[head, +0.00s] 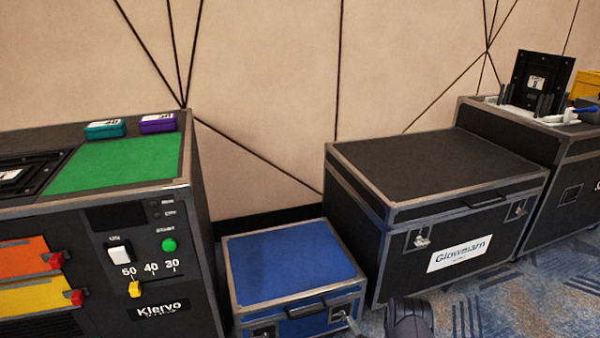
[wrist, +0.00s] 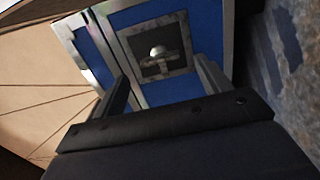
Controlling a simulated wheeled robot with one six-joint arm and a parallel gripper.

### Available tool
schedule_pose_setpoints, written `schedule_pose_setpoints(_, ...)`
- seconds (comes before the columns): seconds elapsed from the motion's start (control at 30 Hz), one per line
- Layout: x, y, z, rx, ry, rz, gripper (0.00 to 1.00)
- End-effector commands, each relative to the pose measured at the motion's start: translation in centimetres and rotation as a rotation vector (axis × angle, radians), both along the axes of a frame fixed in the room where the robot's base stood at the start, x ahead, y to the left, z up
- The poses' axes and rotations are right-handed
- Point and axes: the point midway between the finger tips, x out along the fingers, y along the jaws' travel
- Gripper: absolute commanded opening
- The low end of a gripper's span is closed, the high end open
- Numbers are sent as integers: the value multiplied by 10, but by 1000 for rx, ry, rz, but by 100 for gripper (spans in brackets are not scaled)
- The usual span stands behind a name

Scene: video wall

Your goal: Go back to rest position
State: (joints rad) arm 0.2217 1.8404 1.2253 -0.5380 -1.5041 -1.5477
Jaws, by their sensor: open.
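In the wrist view my gripper (wrist: 165,88) is open and empty. Its two dark fingers stand apart, facing a latch (wrist: 158,52) on the front of the blue case (wrist: 195,20). I cannot tell whether a fingertip touches the case. In the head view the blue case (head: 290,262) sits closed on the floor between two larger black units. A dark part of my arm (head: 410,318) shows at the bottom edge, right of the blue case, with a small tip near the case's right latch. The gripper is mostly out of the head view.
The Klervo console (head: 155,255) stands at left, with a green top panel (head: 118,163) and teal (head: 105,129) and purple (head: 158,123) boxes. A closed black Glowmann case (head: 440,170) stands at right. Another black case (head: 530,130) stands beyond it. Patterned carpet (head: 480,310) is clear in front.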

Motion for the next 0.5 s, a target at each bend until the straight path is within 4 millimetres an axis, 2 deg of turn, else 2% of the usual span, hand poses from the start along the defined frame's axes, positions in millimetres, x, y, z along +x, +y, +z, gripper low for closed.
schedule_pose_setpoints(0.3,-62,-21,3,3,4,-5,73)
schedule_pose_setpoints(0.33,-61,-20,1,1,-1,-1,73)
schedule_pose_setpoints(0.5,-22,-6,-3,-2,-6,3,73)
